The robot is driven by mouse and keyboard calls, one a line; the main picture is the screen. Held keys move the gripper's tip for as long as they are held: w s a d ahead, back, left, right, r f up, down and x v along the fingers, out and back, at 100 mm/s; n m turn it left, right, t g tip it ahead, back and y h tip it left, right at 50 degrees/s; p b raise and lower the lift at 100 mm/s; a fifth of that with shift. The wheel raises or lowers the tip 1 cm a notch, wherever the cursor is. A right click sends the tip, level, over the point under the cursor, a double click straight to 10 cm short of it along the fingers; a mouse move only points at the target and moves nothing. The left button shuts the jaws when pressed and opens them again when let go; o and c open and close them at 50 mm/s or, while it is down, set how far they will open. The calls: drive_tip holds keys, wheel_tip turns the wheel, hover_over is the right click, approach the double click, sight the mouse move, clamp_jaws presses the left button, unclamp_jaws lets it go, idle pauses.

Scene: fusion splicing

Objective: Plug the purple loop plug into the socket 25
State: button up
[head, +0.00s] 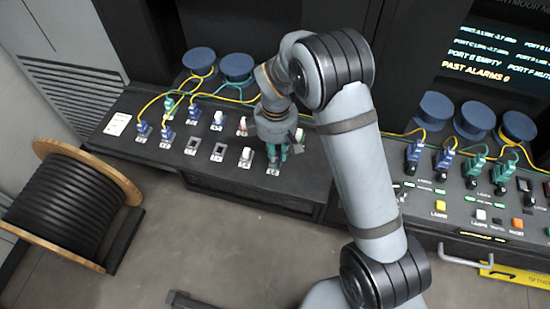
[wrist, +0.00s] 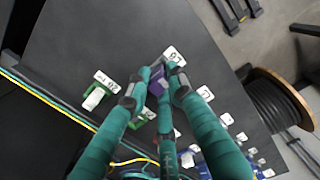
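The purple loop plug (wrist: 156,83) shows in the wrist view between the tips of my teal-fingered gripper (wrist: 158,88), which is shut on it. The plug is at the panel, just beside a white label (wrist: 173,56) that I cannot read clearly. In the head view my gripper (head: 277,152) points down over the front right of the left console, at a position with a white label (head: 273,171). The fingers hide the plug there. The socket under it is mostly hidden, so I cannot tell how deep the plug sits.
A white plug (head: 246,155) stands just left of my gripper, and empty square sockets (head: 217,152) lie farther left. Blue plugs (head: 142,129) with yellow cables stand at the console's left. Blue spools (head: 237,67) stand behind. A cable drum (head: 75,205) stands on the floor.

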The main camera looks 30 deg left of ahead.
clamp_jaws()
drive_tip(key=shift+r, duration=0.1)
idle(0.4)
drive_tip(key=shift+r+p, duration=2.35)
drive_tip(key=shift+r, duration=0.6)
